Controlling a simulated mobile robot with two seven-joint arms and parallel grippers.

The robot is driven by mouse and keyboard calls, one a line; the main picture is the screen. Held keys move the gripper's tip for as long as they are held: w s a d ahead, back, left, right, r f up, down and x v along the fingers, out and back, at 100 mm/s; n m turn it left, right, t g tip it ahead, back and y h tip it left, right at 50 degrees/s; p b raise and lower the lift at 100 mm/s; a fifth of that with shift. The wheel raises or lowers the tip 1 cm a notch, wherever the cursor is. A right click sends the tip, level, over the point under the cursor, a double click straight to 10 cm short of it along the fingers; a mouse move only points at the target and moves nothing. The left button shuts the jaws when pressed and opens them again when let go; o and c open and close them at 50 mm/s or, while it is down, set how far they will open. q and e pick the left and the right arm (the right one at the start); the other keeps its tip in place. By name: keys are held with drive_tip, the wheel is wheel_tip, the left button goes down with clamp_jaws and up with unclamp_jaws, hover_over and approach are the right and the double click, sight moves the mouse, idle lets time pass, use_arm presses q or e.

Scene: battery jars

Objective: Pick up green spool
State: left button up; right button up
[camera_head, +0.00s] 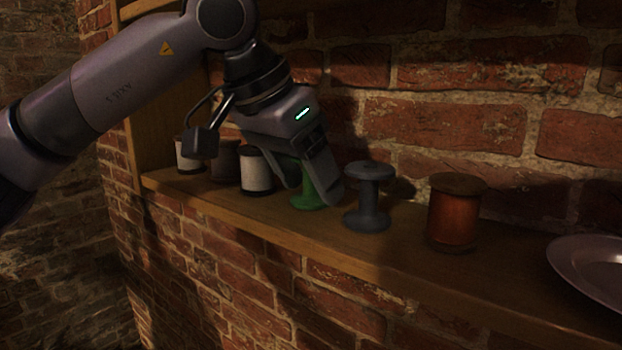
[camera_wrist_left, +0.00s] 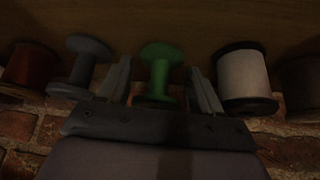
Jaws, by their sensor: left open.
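The green spool (camera_head: 308,192) stands upright on the wooden shelf, partly hidden behind my left gripper in the head view. It also shows in the left wrist view (camera_wrist_left: 160,70), in the gap between the two fingers. My left gripper (camera_head: 310,192) is open, with one finger on either side of the green spool. I cannot tell whether either finger touches it. In the left wrist view the fingertips (camera_wrist_left: 160,80) lie left and right of the spool, with the grey spool and the white spool just outside them. My right gripper is not in view.
A grey spool (camera_head: 367,197) stands close on the right, then an orange-brown spool (camera_head: 453,215) and a plate (camera_head: 590,262). A white spool (camera_head: 257,172) stands close on the left, with more spools beyond. A brick wall (camera_head: 480,110) backs the narrow shelf (camera_head: 260,222).

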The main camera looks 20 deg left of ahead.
use_arm(q)
drive_tip(key=c, duration=0.7)
drive_tip(key=shift+r, duration=0.1)
drive_tip(key=shift+c, duration=0.2)
